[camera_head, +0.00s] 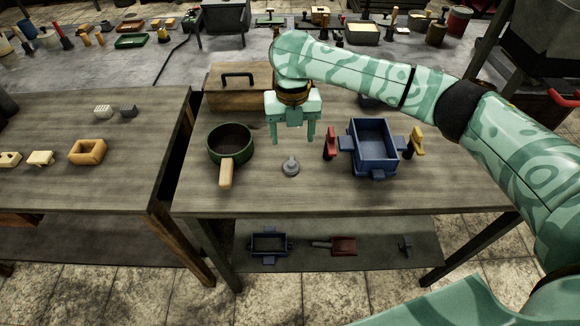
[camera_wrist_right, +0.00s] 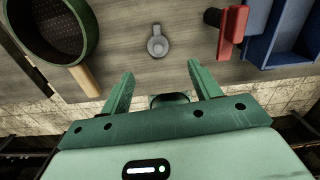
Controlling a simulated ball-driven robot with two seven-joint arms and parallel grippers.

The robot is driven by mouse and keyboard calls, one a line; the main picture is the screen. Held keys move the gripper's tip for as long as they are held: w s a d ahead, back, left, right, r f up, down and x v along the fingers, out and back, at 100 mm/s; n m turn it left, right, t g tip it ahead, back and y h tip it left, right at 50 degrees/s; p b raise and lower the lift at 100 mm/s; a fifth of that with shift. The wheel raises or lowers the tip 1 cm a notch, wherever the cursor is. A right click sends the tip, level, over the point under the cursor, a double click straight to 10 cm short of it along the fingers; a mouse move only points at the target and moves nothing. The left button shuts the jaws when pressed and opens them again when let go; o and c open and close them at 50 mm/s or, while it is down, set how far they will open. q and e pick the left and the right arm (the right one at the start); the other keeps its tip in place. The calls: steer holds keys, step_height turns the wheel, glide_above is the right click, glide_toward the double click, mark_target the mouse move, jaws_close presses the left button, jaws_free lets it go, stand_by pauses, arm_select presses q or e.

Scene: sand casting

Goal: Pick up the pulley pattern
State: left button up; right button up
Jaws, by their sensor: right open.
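The pulley pattern (camera_head: 291,166) is a small grey round piece with a short knob, lying on the wooden table between the green round riddle and the blue flask. It also shows in the right wrist view (camera_wrist_right: 157,44), ahead of the fingers and roughly between their lines. My right gripper (camera_head: 293,141) is open and empty. It points down above the table, a little behind and above the pulley pattern, not touching it. Its two fingers show apart in the right wrist view (camera_wrist_right: 160,78). My left gripper is not in view.
The green round riddle (camera_head: 230,138) with a wooden handle stands left of the pattern. A red-handled tool (camera_head: 330,143) and the blue flask (camera_head: 373,146) stand right. A wooden toolbox (camera_head: 237,97) is behind. The table front (camera_head: 300,202) is clear.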

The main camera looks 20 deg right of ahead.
steer(key=b, duration=0.1)
glide_above(291, 163)
step_height(291, 163, down, 4)
steer(key=shift+w+d+f, duration=0.1)
steer(key=shift+w+d, duration=0.05)
steer(key=shift+f, duration=0.4)
steer(key=f+b, duration=0.2)
steer(key=f, duration=0.3)
steer(key=shift+s+f+b, duration=0.15)
steer(key=shift+s+b, duration=0.05)
steer(key=shift+b, duration=0.1)
steer(key=shift+r, duration=0.2)
steer(key=c, duration=1.1)
